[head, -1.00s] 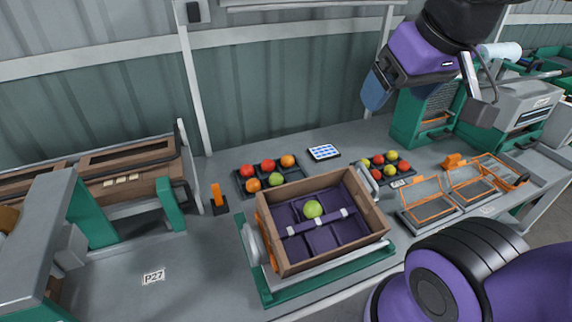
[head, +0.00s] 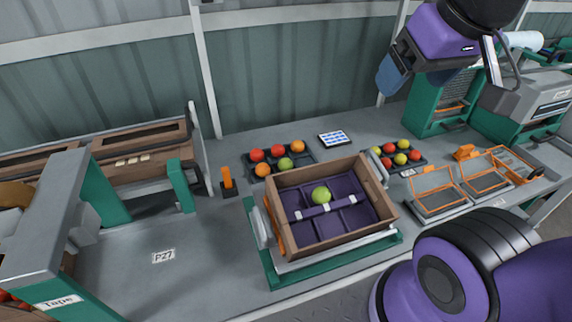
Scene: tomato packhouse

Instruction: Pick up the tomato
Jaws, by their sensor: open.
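A yellow-green tomato (head: 321,195) lies alone in a wooden crate (head: 333,242) with a purple divided liner. It sits near the back middle, just behind a purple strap with white clips that crosses the crate. My gripper (head: 393,76) is high at the upper right, well above the bench and apart from the tomato. It is open and looks empty; its fingers are seen from the side and partly overlap.
The crate stands on a green-edged stand (head: 272,268). Behind it are a dark tray (head: 303,168) of red, orange and green tomatoes, a second tomato tray (head: 418,162), and a blue-and-white panel (head: 334,138). Orange-framed racks (head: 437,203) stand right.

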